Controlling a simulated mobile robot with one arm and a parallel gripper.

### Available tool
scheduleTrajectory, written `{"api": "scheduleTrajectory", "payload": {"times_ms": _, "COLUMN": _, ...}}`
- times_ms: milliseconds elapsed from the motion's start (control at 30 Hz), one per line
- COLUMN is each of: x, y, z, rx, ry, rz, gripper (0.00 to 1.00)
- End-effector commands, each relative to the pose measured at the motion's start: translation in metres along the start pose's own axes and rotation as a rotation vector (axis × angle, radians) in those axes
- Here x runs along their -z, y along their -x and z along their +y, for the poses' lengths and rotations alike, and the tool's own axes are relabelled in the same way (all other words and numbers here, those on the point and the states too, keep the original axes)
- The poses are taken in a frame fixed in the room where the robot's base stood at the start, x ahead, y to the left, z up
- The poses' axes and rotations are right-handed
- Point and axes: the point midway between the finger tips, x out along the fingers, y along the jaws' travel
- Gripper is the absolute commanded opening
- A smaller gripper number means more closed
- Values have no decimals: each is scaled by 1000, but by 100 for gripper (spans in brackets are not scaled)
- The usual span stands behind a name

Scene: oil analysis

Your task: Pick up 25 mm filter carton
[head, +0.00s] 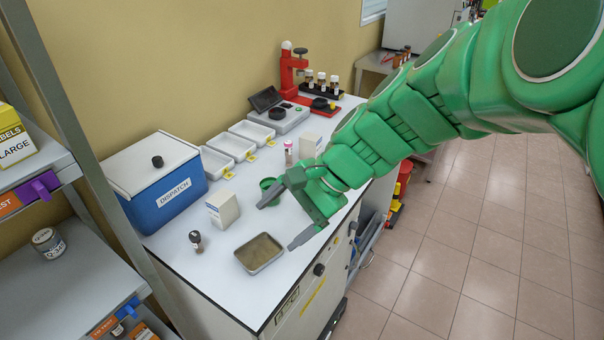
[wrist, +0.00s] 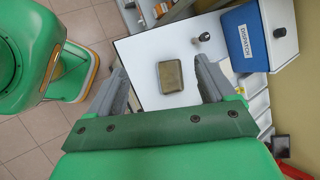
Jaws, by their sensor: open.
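Two small white cartons stand on the white bench in the head view. One carton (head: 222,208) is upright between the blue box and the metal tray, with small print on its face. The other carton (head: 311,146) stands farther back, beside my forearm. The print is too small to tell which is the 25 mm filter carton. My gripper (head: 283,220) is open and empty above the bench, to the right of the nearer carton and apart from it. In the wrist view, the open fingers (wrist: 163,70) frame the metal tray (wrist: 170,77); I make out no carton there.
The metal tray (head: 260,253) lies near the bench's front edge. A small dark-capped bottle (head: 196,240) stands left of it. The blue DISPATCH box (head: 165,190), white trays (head: 231,146) and a green round item (head: 270,190) surround the nearer carton. A shelf rack (head: 90,185) stands left.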

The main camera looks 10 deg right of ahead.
Motion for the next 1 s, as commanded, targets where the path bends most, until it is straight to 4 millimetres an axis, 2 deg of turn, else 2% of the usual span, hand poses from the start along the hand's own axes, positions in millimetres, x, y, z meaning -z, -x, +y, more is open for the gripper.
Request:
{"api": "scheduleTrajectory", "payload": {"times_ms": 100, "x": 33, "y": 5, "z": -31, "rx": 151, "ry": -217, "rz": -23, "gripper": 83}}
{"api": "scheduleTrajectory", "payload": {"times_ms": 200, "x": 64, "y": 14, "z": -53, "rx": 277, "ry": -402, "rz": -49, "gripper": 83}}
{"api": "scheduleTrajectory", "payload": {"times_ms": 400, "x": 132, "y": 41, "z": -78, "rx": 501, "ry": -752, "rz": -99, "gripper": 83}}
{"api": "scheduleTrajectory", "payload": {"times_ms": 633, "x": 188, "y": 65, "z": -82, "rx": 658, "ry": -1011, "rz": -143, "gripper": 83}}
{"api": "scheduleTrajectory", "payload": {"times_ms": 900, "x": 240, "y": 87, "z": -72, "rx": 795, "ry": -1244, "rz": -189, "gripper": 83}}
{"api": "scheduleTrajectory", "payload": {"times_ms": 1000, "x": 246, "y": 76, "z": -67, "rx": 795, "ry": -1251, "rz": -195, "gripper": 83}}
